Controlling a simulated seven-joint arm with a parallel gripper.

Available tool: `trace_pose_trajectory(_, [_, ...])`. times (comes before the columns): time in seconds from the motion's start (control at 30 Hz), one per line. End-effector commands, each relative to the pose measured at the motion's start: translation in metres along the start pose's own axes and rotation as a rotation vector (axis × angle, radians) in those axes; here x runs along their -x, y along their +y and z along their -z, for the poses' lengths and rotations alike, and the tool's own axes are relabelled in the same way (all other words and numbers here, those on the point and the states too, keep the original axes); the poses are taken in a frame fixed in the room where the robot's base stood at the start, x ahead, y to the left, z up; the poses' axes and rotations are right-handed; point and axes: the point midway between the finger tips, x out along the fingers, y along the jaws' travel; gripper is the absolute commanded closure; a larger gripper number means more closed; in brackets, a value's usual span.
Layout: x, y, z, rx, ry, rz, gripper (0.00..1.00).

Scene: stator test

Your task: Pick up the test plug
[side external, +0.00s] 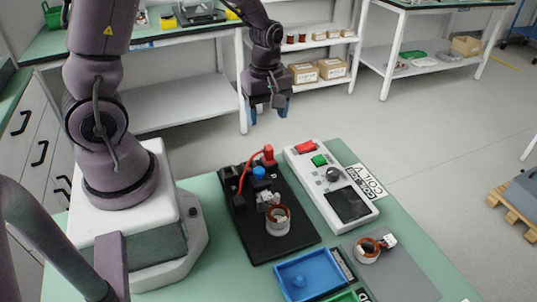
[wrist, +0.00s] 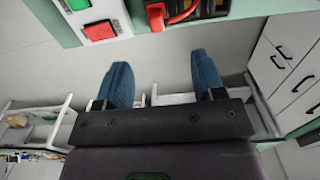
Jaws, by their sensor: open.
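What looks like the test plug is a red plug (side external: 268,154) with a red cable, standing at the far end of a black fixture (side external: 262,248) on the green bench. A blue round piece (side external: 259,172) is beside it. In the wrist view the red plug (wrist: 156,16) and its cable show at the top edge, cut off by the frame. My gripper (side external: 268,112) is open and empty, its blue fingers pointing down, above and beyond the bench's far edge. In the wrist view the gripper (wrist: 161,68) has nothing between its fingers, and the plug appears beyond them.
A white test box (side external: 312,188) with red and green buttons stands right of the fixture. Copper-wound stators (side external: 278,222) sit on the fixture and on a grey mat (side external: 395,283). A blue tray (side external: 322,270) lies in front. Shelves stand behind my gripper.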

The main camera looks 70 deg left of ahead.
Motion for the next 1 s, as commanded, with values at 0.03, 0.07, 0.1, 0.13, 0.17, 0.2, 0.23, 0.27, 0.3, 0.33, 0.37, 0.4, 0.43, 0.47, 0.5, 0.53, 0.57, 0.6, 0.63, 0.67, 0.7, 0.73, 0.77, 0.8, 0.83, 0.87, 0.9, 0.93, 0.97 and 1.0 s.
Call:
trace_pose_trajectory(0.03, [-0.012,-0.002,0.0,0.002,-0.002,0.008,0.37])
trace_pose_trajectory(0.07, [-0.018,-0.002,0.0,0.001,-0.002,0.008,0.37])
trace_pose_trajectory(0.1, [-0.026,-0.002,0.0,0.0,-0.003,0.008,0.37])
trace_pose_trajectory(0.13, [-0.03,-0.002,0.0,0.0,-0.003,0.006,0.37])
trace_pose_trajectory(0.17, [-0.035,-0.002,0.0,0.001,-0.003,0.007,0.37])
trace_pose_trajectory(0.2, [-0.041,-0.001,0.0,0.001,-0.002,0.005,0.37])
trace_pose_trajectory(0.23, [-0.044,-0.001,0.0,0.0,-0.002,0.006,0.37])
trace_pose_trajectory(0.27, [-0.047,-0.001,0.0,0.0,-0.001,0.004,0.37])
trace_pose_trajectory(0.3, [-0.05,-0.001,0.0,-0.001,-0.001,0.003,0.37])
trace_pose_trajectory(0.33, [-0.051,-0.001,0.0,-0.001,-0.002,0.003,0.37])
trace_pose_trajectory(0.37, [-0.052,-0.001,0.0,-0.002,-0.002,0.003,0.37])
trace_pose_trajectory(0.4, [-0.054,-0.001,0.0,-0.002,-0.001,0.002,0.37])
trace_pose_trajectory(0.43, [-0.057,-0.001,0.0,-0.002,-0.001,0.002,0.37])
trace_pose_trajectory(0.47, [-0.06,-0.001,0.0,-0.002,-0.001,0.003,0.37])
trace_pose_trajectory(0.5, [-0.066,-0.001,0.001,-0.001,-0.002,0.005,0.37])
trace_pose_trajectory(0.53, [-0.07,-0.001,0.001,-0.001,-0.002,0.005,0.37])
trace_pose_trajectory(0.57, [-0.075,-0.002,0.001,-0.002,-0.002,0.006,0.37])
trace_pose_trajectory(0.6, [-0.081,-0.001,0.001,-0.002,-0.003,0.005,0.37])
trace_pose_trajectory(0.63, [-0.086,-0.001,0.002,-0.001,-0.003,0.005,0.37])
trace_pose_trajectory(0.67, [-0.09,-0.001,0.002,-0.001,-0.002,0.005,0.37])
trace_pose_trajectory(0.7, [-0.095,-0.001,0.002,-0.001,-0.002,0.004,0.37])
trace_pose_trajectory(0.73, [-0.098,-0.001,0.002,-0.001,-0.001,0.004,0.37])
trace_pose_trajectory(0.77, [-0.1,-0.001,0.002,-0.002,-0.001,0.003,0.37])
trace_pose_trajectory(0.8, [-0.102,-0.001,0.002,-0.002,-0.001,0.002,0.37])
trace_pose_trajectory(0.83, [-0.103,-0.001,0.002,-0.003,-0.001,0.002,0.37])
trace_pose_trajectory(0.87, [-0.104,-0.001,0.002,-0.003,-0.001,0.002,0.37])
trace_pose_trajectory(0.9, [-0.105,0.0,0.002,-0.003,-0.001,0.001,0.37])
trace_pose_trajectory(0.93, [-0.105,0.0,0.002,-0.003,-0.001,0.001,0.37])
trace_pose_trajectory(0.97, [-0.104,0.0,0.002,-0.003,-0.001,0.001,0.37])
trace_pose_trajectory(1.0, [-0.104,0.0,0.002,-0.003,-0.001,0.001,0.37])
